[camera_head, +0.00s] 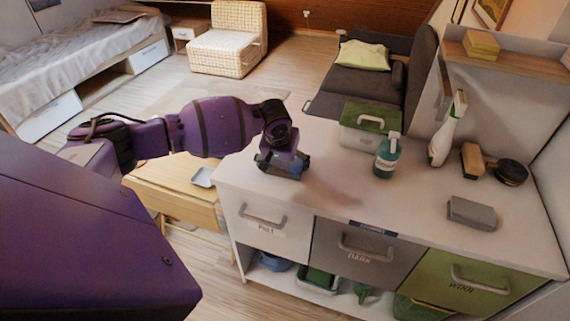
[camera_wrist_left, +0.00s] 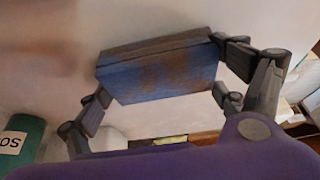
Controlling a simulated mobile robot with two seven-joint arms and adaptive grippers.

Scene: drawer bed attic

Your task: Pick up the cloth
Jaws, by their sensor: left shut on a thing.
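The cloth (camera_wrist_left: 160,78) looks like a flat, folded blue block with brown stains. In the left wrist view it sits between the fingers of my left gripper (camera_wrist_left: 158,84), which is shut on it at its two ends. In the head view my left gripper (camera_head: 283,166) points down at the left part of the white counter top (camera_head: 330,190). There the gripper mostly hides the cloth, and I cannot tell whether it touches the counter. My right gripper is not in view.
A green-labelled bottle (camera_head: 387,156), a lidded box (camera_head: 366,128), a white spray bottle (camera_head: 447,130), a brush (camera_head: 473,160), a dark round tin (camera_head: 511,172) and a grey block (camera_head: 471,212) stand on the counter. Labelled drawers (camera_head: 366,253) are below. The counter's middle is clear.

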